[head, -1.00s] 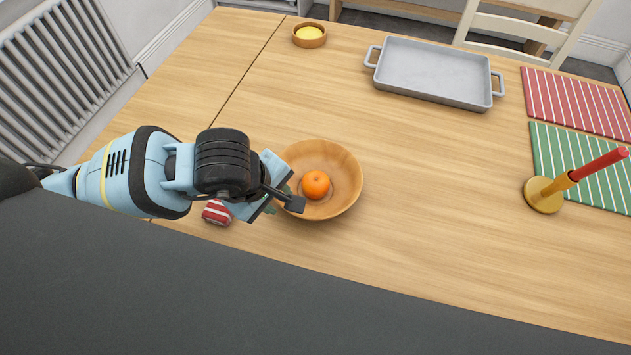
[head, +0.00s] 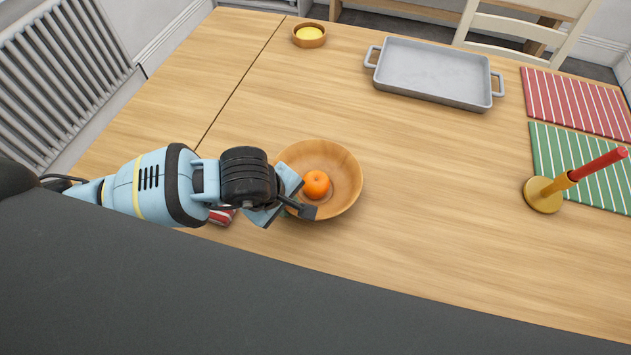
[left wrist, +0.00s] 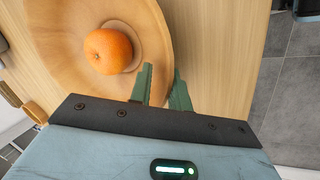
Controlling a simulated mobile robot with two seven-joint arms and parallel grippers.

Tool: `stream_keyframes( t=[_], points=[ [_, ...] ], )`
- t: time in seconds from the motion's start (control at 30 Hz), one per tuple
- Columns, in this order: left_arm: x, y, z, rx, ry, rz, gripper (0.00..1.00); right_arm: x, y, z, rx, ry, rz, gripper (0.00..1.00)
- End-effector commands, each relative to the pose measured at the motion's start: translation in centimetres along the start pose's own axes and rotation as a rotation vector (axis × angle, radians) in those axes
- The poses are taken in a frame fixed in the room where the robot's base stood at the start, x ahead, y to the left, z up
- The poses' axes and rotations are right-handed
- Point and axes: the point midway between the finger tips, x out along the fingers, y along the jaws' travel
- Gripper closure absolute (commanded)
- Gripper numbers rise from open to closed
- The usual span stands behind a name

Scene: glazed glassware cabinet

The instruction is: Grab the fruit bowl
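The wooden fruit bowl (head: 345,185) stands on the table with an orange (head: 316,184) in it. The bowl (left wrist: 70,70) and the orange (left wrist: 108,51) also show in the left wrist view. My left gripper (head: 298,209) is at the near-left rim of the bowl. In the left wrist view its two green fingers (left wrist: 162,88) are apart, one over the inside of the bowl and the other outside, with the rim between them. I cannot tell whether either finger touches the rim. My right gripper is not in view.
A red-and-white striped item (head: 221,216) lies partly hidden under my left arm. A grey tray (head: 432,72), a small bowl with yellow contents (head: 309,35), striped placemats (head: 577,103) and a candle holder (head: 543,195) stand farther off. The table right of the bowl is clear.

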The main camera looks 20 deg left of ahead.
Motion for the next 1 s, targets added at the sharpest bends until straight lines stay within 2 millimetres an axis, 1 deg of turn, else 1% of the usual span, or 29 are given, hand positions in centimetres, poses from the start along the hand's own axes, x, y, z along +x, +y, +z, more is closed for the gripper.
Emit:
stream_keyframes(
  t=[0.03,0.1,0.13,0.67,0.77,1.0],
  points=[
    [0.0,0.0,0.0,0.000,0.000,0.000,0.88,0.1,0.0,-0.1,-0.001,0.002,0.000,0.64],
    [0.0,0.0,0.0,0.000,0.000,0.000,0.97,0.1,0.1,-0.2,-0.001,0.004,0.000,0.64],
    [0.0,0.0,0.0,0.000,0.000,0.000,1.00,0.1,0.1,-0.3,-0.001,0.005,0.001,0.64],
    [-0.3,0.1,0.0,0.000,0.000,0.001,1.00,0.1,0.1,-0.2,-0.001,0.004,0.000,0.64],
    [-0.9,0.3,0.0,0.000,-0.001,0.002,1.00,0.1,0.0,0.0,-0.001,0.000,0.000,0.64],
    [-2.9,1.1,0.0,0.001,-0.001,0.004,1.00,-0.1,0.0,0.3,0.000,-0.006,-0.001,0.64]
  ],
)
